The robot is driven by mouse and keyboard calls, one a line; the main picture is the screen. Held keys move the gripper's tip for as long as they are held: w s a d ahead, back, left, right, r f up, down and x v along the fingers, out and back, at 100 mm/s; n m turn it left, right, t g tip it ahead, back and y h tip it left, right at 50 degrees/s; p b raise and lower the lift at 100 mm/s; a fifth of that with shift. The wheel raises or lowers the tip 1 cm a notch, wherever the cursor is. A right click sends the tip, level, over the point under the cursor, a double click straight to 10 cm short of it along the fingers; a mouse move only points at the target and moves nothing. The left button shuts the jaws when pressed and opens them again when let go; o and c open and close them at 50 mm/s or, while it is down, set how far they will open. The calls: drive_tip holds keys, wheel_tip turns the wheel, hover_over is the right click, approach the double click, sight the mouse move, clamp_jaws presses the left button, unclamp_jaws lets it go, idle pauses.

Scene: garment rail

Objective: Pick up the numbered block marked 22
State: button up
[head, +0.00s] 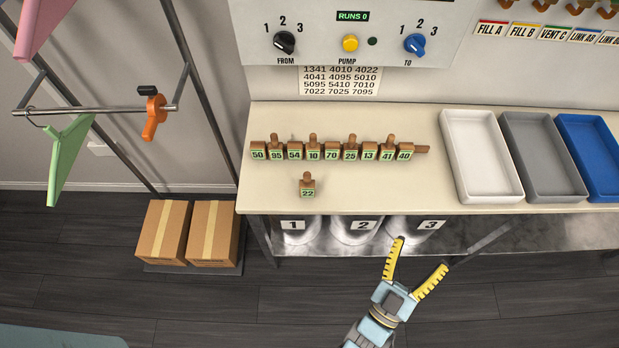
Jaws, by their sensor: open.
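The block marked 22 (307,192) is a small brown block with a knob on top and a pale green number label on its front. It stands alone near the front edge of the cream table (400,190), in front of the row of other numbered blocks. My gripper (418,259) has yellow-lined fingers spread apart and empty. In the picture it is below and to the right of block 22, over the area in front of the table, and apart from the block.
A row of several numbered blocks (332,152) stands behind block 22. White (447,150), grey (510,150) and blue (567,150) trays are at the right. Numbered metal containers (355,232) sit below the tabletop. A garment rail (95,109) and cardboard boxes (188,232) are at the left.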

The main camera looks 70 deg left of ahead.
drive_tip(key=s+a+f+n+g+y+p, duration=0.1)
drive_tip(key=s+a+g+p, duration=0.1)
drive_tip(key=s+a+g, duration=0.3)
drive_tip(key=s+a+f+n+g+p, duration=0.1)
drive_tip(key=a+n+g+p, duration=0.15)
drive_tip(key=a, duration=0.35)
drive_tip(key=n+g+h, duration=0.2)
drive_tip(key=g, duration=0.5)
approach(307, 189)
drive_tip(key=x, duration=0.6)
drive_tip(key=shift+a+r, duration=0.1)
drive_tip(key=shift+x, duration=2.7)
drive_tip(key=c, duration=1.3)
